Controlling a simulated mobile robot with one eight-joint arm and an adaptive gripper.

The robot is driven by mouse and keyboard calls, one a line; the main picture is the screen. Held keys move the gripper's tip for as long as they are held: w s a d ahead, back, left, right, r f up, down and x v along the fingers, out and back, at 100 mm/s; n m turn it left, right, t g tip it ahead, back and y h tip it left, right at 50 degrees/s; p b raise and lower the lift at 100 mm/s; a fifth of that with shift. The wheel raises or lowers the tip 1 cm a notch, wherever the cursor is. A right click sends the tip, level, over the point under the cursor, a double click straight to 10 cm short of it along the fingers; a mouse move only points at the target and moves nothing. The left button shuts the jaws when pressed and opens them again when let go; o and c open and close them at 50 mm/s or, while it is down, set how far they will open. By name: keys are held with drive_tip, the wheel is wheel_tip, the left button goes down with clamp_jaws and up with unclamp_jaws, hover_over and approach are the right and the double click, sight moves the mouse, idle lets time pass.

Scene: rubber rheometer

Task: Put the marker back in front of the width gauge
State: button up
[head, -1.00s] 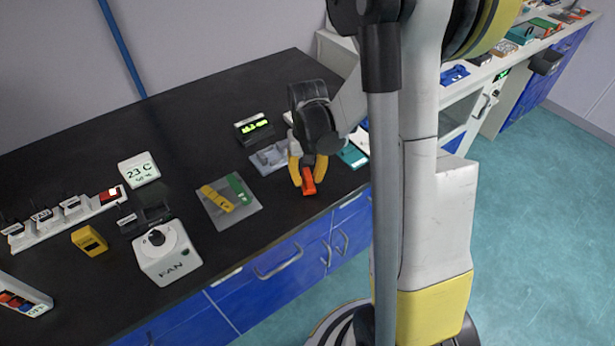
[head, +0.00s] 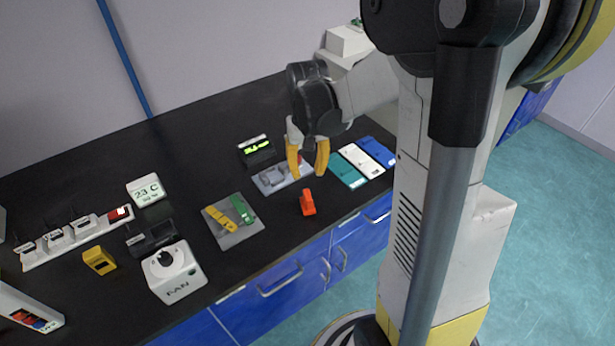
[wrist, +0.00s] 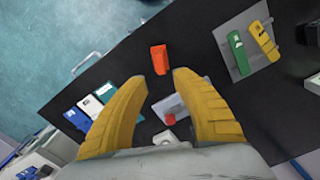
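An orange-red block, which I take for the marker (head: 307,202), stands alone on the black bench near its front edge. It also shows in the wrist view (wrist: 159,60), beyond my fingertips. A grey fixture with a small red part, apparently the width gauge (head: 268,181), lies just behind the marker, with a gap between them. It shows in the wrist view (wrist: 182,106) between my fingers. My gripper (head: 308,174) is open and empty, raised above the bench behind the marker. Its two yellow fingers (wrist: 160,78) are spread apart and clear of the marker.
A black display with green digits (head: 257,150) stands behind the fixture. A grey plate (head: 228,236) with yellow and green tools lies left of the marker. Teal, white and blue flat pieces (head: 363,160) lie to the right. A white FAN box (head: 174,272) is at front left.

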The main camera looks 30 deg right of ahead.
drive_tip(key=s+a+r+n+t, duration=0.4)
drive_tip(key=s+a+r+t, duration=0.3)
drive_tip(key=s+a+r, duration=0.3)
drive_tip(key=shift+s+a+r, duration=0.4)
drive_tip(key=shift+a+r, duration=0.5)
drive_tip(key=shift+a, duration=0.85)
